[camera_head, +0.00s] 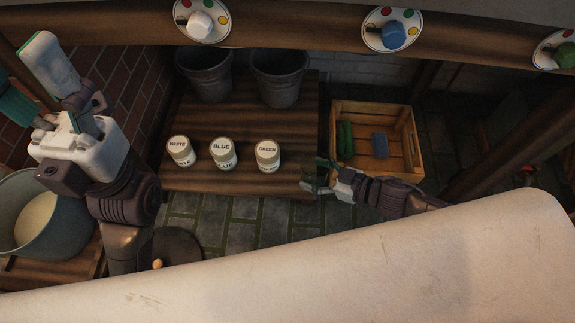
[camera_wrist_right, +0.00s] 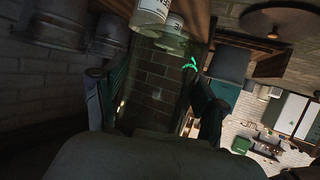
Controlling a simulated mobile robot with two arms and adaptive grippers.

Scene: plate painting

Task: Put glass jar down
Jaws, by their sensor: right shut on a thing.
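My right gripper (camera_head: 320,178) is at the right edge of the low wooden table (camera_head: 240,182), right of the jars. In the right wrist view its green-edged fingers (camera_wrist_right: 155,105) are shut on a clear glass jar (camera_wrist_right: 155,75), with bricks showing through it. In the head view the jar is dark and hard to make out between the fingers. I cannot tell whether its base touches the table. My left gripper (camera_head: 50,92) is raised at the far left, away from the table; its finger state is unclear.
Jars labelled WHITE (camera_head: 180,152), BLUE (camera_head: 222,155) and GREEN (camera_head: 267,157) stand in a row. Two dark buckets (camera_head: 278,80) stand behind. A wooden crate (camera_head: 408,140) with green and blue items is right. A large pot (camera_head: 40,240) is left. Palettes (camera_head: 375,32) hang above.

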